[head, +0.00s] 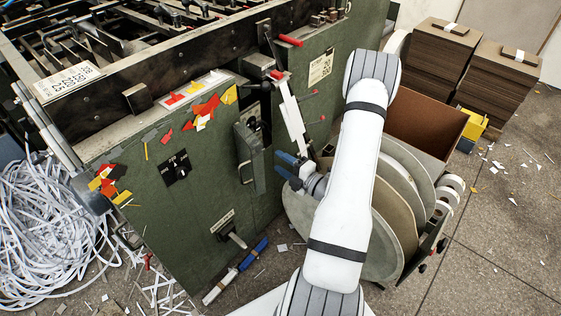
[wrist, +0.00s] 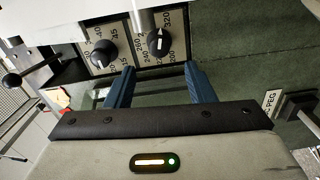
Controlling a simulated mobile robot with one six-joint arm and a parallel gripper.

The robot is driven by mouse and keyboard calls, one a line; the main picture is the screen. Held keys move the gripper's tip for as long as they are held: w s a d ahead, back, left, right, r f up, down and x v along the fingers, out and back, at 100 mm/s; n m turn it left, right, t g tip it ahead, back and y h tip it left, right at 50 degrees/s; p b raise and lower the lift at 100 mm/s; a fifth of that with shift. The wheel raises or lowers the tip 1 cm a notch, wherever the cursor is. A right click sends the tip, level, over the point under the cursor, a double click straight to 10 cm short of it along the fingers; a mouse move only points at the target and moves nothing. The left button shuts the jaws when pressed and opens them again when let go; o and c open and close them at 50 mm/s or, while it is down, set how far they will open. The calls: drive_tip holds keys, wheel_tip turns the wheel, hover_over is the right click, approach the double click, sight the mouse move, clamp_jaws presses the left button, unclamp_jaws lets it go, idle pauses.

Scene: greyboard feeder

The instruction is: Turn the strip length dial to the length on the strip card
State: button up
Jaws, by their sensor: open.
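In the wrist view, two black knobs with white pointer marks sit on pale number plates. The right dial (wrist: 160,42) has larger figures, such as 260 and 320, and its pointer aims towards the top of the picture. The left dial (wrist: 103,52) has smaller figures. I cannot read a name on either. My gripper (wrist: 157,74) is open and empty, its blue fingers apart below the dials, not around either. In the head view my gripper (head: 281,164) is beside the green machine.
Large discs (head: 405,185) stand right of my arm. A white bar (head: 291,115) rises near my gripper. Paper strips (head: 50,230) heap at left.

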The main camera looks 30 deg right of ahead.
drive_tip(key=w+a+n+b, duration=0.2)
drive_tip(key=w+n+b, duration=0.4)
drive_tip(key=b, duration=0.5)
drive_tip(key=shift+w+a+n, duration=0.2)
drive_tip(key=shift+w+n, duration=0.1)
drive_tip(key=shift+w, duration=0.25)
drive_tip(key=shift+c, duration=0.2)
drive_tip(key=c, duration=0.9)
drive_tip(key=shift+c, duration=0.3)
